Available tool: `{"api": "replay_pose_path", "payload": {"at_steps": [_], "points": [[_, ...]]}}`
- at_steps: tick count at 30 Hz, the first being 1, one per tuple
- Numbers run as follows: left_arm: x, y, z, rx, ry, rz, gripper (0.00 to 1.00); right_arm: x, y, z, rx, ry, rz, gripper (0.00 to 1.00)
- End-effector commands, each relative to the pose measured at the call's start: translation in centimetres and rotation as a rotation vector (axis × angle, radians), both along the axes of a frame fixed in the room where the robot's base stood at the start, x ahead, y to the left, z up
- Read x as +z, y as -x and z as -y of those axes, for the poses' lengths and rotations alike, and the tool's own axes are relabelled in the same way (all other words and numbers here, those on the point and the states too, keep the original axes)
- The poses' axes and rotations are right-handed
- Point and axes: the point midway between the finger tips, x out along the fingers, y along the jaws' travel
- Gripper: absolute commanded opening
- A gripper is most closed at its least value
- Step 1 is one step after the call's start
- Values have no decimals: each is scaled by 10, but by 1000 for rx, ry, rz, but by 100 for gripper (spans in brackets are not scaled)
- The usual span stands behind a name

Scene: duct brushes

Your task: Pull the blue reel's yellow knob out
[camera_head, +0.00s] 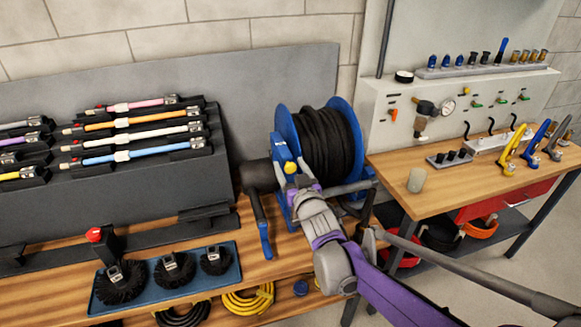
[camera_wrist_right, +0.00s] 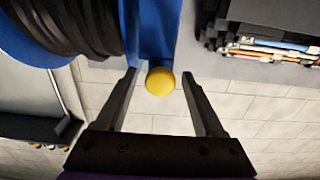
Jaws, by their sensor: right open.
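The blue reel (camera_head: 287,133) stands on the wooden bench with black hose wound on its drum. Its round yellow knob (camera_head: 290,168) sits on the blue frame, facing my right gripper. In the right wrist view, the yellow knob (camera_wrist_right: 160,81) shows between the fingertips of my right gripper (camera_wrist_right: 159,74). The gripper is open, with a visible gap on both sides of the knob. In the head view my right wrist comes up from the lower right and partly hides the reel's base. My left gripper is not in view.
A blue tray (camera_head: 143,303) with round black brushes lies on the bench front at left. A grey rack (camera_head: 40,213) holds several coloured rods. A second bench (camera_head: 440,188) at right carries a beige cylinder (camera_head: 416,180) and coloured-handled tools. A crank with a blue handle (camera_head: 265,240) hangs left of my wrist.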

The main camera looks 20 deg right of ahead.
Motion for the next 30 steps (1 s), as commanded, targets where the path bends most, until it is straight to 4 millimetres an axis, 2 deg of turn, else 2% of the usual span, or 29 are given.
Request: {"api": "replay_pose_path", "payload": {"at_steps": [2,13,30], "points": [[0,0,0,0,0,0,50,0,0,0,0,0,0,67],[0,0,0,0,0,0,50,0,0,0,0,0,0,0],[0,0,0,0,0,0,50,0,0,0,0,0,0,0]]}}
